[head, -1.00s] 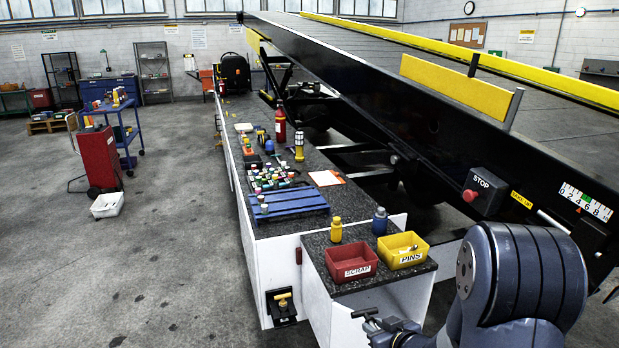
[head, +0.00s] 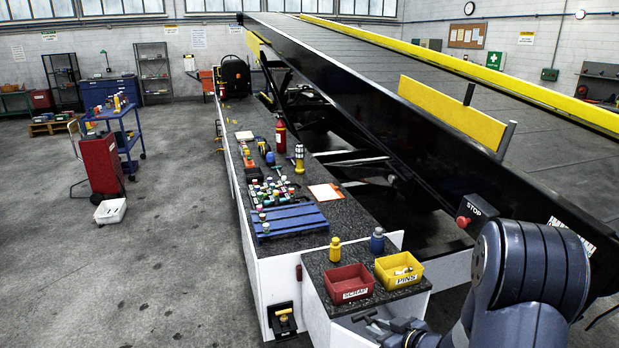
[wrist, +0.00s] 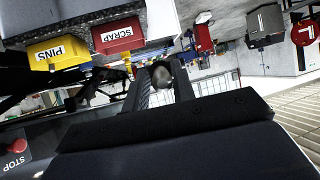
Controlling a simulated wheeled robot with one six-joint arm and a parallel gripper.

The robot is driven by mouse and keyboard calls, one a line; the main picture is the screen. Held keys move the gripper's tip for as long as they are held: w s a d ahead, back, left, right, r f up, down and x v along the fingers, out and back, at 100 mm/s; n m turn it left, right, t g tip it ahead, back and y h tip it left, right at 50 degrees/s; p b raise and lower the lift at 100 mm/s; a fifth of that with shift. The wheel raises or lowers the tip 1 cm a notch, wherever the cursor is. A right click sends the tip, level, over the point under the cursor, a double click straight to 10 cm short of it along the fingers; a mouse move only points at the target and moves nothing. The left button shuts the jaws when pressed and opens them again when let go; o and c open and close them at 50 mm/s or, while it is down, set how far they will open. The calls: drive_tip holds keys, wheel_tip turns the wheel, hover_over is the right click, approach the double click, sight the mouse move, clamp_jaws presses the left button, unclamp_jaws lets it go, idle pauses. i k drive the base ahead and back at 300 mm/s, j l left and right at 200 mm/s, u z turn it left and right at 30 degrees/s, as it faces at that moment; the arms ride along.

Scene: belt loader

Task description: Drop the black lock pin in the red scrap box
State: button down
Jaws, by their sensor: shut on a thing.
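The red scrap box (head: 350,284) stands on the near end of the counter, left of the yellow pins box (head: 399,270). My gripper (head: 392,327) is low in the head view, in front of the counter end and nearer than the red box. It is shut on the black lock pin (head: 364,318), whose dark T-shaped handle sticks out to the left. The wrist view looks upside down. There, my gripper's fingers (wrist: 163,85) close on the dark rounded end of the pin (wrist: 161,76), and the red box (wrist: 117,36) shows beyond, up and left. The pin's lower part is hidden.
A yellow bottle (head: 335,250) and a blue bottle (head: 377,241) stand behind the boxes. A blue pallet (head: 290,221) lies further back. The belt loader with its stop button (head: 463,221) is close on the right. The floor on the left is mostly open.

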sight(350, 297)
drive_tip(key=i, duration=0.95)
